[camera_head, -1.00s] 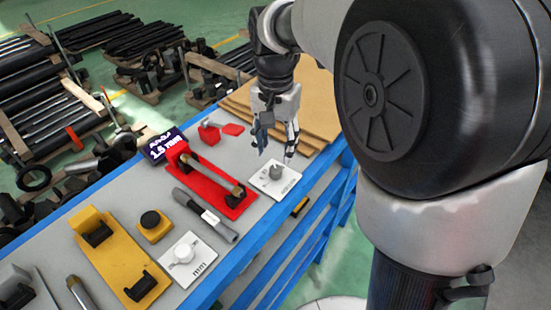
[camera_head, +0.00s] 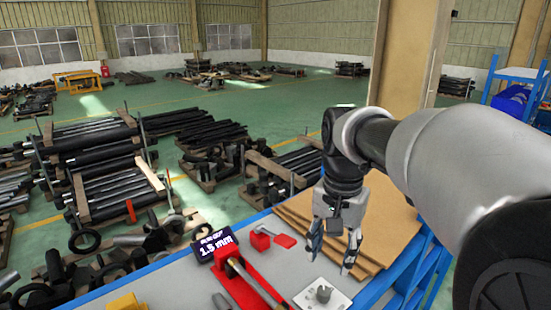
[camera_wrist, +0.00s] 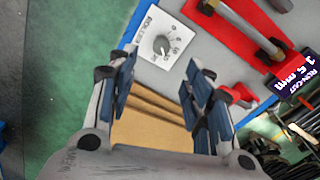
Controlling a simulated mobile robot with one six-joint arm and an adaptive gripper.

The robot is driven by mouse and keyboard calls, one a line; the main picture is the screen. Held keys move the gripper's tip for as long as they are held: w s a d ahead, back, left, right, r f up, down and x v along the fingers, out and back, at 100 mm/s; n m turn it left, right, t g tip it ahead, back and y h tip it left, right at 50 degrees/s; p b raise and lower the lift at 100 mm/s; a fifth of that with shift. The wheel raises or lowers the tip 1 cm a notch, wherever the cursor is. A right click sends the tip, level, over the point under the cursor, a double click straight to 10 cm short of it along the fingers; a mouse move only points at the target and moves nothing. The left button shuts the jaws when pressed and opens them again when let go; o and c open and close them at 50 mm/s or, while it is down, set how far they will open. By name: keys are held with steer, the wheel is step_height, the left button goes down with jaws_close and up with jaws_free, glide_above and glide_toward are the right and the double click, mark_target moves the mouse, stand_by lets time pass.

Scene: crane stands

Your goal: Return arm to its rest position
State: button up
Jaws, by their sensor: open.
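My gripper (camera_head: 333,247) is open and empty. In the head view it hangs fingers-down above the bench, beside the stacked brown boards and behind the white plate. In the wrist view my gripper (camera_wrist: 160,95) shows its two blue-padded fingers spread wide, with the brown boards seen between them. My arm reaches in from the right of the head view.
The grey bench (camera_head: 180,278) with a blue edge holds a red stand (camera_head: 245,285), a dark "1.5 mm" sign (camera_head: 217,245), a white plate with a grey knob (camera_head: 322,295) and brown boards (camera_head: 385,225). Pallets of dark bars (camera_head: 95,150) lie on the green floor beyond.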

steer(key=s+f+n+t, duration=0.2)
steer(key=s+n+t, duration=0.4)
steer(key=s, duration=1.2)
step_height(320, 180, down, 28)
steer(key=s+n+g+b, duration=0.1)
steer(key=s+b, duration=0.1)
steer(key=b, duration=2.4)
steer(key=shift+r+g, duration=0.15)
steer(key=shift+g, duration=0.25)
